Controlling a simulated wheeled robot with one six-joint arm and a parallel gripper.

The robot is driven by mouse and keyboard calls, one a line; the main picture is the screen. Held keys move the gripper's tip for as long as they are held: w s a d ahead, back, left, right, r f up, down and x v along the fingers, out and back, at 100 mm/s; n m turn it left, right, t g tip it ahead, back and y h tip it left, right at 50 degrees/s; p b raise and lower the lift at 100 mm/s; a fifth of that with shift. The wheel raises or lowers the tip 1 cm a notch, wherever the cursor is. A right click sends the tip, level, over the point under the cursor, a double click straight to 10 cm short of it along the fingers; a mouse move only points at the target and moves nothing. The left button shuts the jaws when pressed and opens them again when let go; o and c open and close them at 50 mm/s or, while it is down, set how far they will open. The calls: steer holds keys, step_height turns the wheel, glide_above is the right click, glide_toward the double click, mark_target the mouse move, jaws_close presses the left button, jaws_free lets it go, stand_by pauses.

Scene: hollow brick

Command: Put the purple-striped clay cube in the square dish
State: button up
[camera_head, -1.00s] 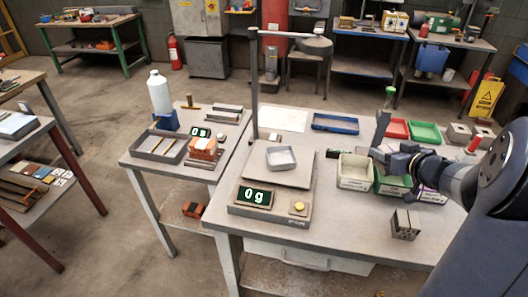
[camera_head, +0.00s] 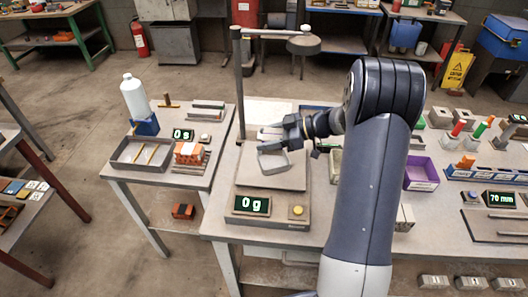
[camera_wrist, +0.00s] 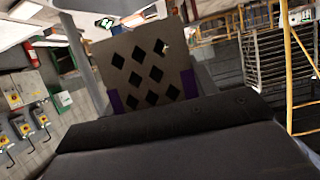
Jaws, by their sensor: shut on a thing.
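The clay cube (camera_wrist: 146,60) fills the middle of the wrist view. Its near face is grey-brown with several dark diamond-shaped holes, and purple shows at its side edges. My gripper (camera_head: 275,138) is shut on the cube, whose dark housing lies just below it in the wrist view. In the head view, my gripper is over the far part of the square dish (camera_head: 273,160), a light grey open tray on the scale plate. The cube is hard to make out there, and I cannot tell its height above the dish.
The scale (camera_head: 276,220) shows 0 g and has a yellow button. A pole (camera_head: 240,90) with a side arm stands behind the plate. A purple bin (camera_head: 422,172) is to the right of my arm. The left table holds a tray, a bottle and orange bricks (camera_head: 189,152).

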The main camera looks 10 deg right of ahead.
steer(key=shift+f, duration=2.9)
steer(key=shift+f, duration=0.1)
steer(key=o, duration=1.1)
steer(key=shift+f, duration=0.1)
steer(key=shift+d+r, duration=0.15)
steer(key=shift+r, duration=0.05)
steer(key=b+v, duration=0.1)
steer(key=v, duration=1)
steer(key=shift+s+d+r+b, duration=0.2)
steer(key=shift+d+r+b, duration=0.05)
steer(key=shift+d+b, duration=0.1)
